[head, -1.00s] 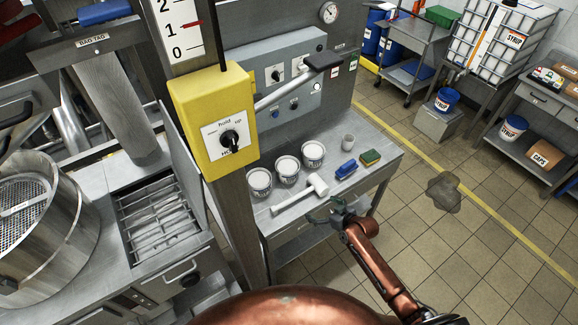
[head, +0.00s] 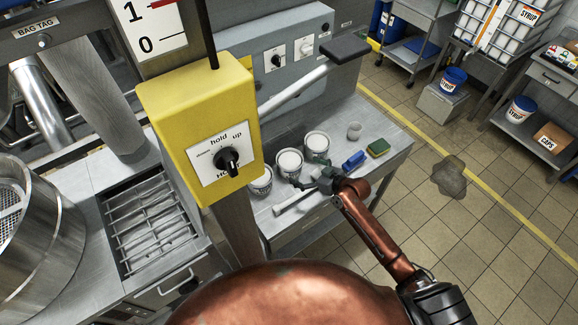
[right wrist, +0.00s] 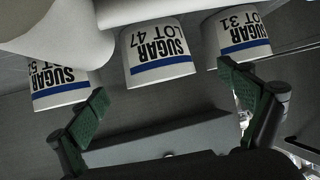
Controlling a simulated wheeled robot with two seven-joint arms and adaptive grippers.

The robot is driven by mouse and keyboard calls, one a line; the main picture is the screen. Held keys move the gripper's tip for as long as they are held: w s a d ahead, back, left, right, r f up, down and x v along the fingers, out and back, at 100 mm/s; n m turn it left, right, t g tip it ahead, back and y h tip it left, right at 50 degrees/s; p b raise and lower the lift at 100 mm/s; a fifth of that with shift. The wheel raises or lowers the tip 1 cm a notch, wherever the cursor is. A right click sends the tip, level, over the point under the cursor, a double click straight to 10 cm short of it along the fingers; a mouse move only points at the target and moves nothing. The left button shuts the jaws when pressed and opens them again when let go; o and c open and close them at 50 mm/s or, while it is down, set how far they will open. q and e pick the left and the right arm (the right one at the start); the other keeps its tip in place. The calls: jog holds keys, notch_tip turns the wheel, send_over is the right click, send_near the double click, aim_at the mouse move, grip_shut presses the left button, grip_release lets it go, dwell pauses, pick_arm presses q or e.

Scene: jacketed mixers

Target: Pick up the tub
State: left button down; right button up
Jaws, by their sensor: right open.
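Three white sugar tubs stand in a row on the metal bench: a left tub (head: 260,182), a middle tub (head: 290,163) and a right tub (head: 316,146). In the right wrist view they appear upside down with blue bands: the middle one reads LOT 47 (right wrist: 157,52), one reads LOT 31 (right wrist: 236,36), and the third (right wrist: 60,82) has a partly cut-off lot number. My right gripper (head: 310,181) is open and empty in front of the middle and right tubs. In the wrist view its green-padded fingers (right wrist: 168,108) are spread, with LOT 47 beyond the gap. My left gripper is out of view.
A white mallet (head: 291,203) lies in front of the tubs, partly hidden by my right gripper. A grey cup (head: 354,131), blue brush (head: 353,160) and green-yellow sponge (head: 378,147) stand to the right. A yellow hoist box (head: 200,130) and lever rise at the left.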

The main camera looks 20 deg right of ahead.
aim_at(299, 169)
jog(key=shift+w+f, duration=0.15)
jog(key=shift+f, duration=0.5)
jog(key=shift+w+f+b, duration=0.15)
jog(key=shift+b, duration=0.25)
jog(key=shift+x, duration=1.2)
jog(key=shift+w+a+f+p, duration=0.1)
jog(key=shift+w+p, duration=0.2)
jog(key=shift+w, duration=0.05)
jog(key=x, duration=0.4)
jog(key=shift+f+p, duration=0.3)
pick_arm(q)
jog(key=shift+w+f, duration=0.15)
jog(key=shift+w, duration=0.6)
pick_arm(e)
jog(key=shift+c, duration=0.4)
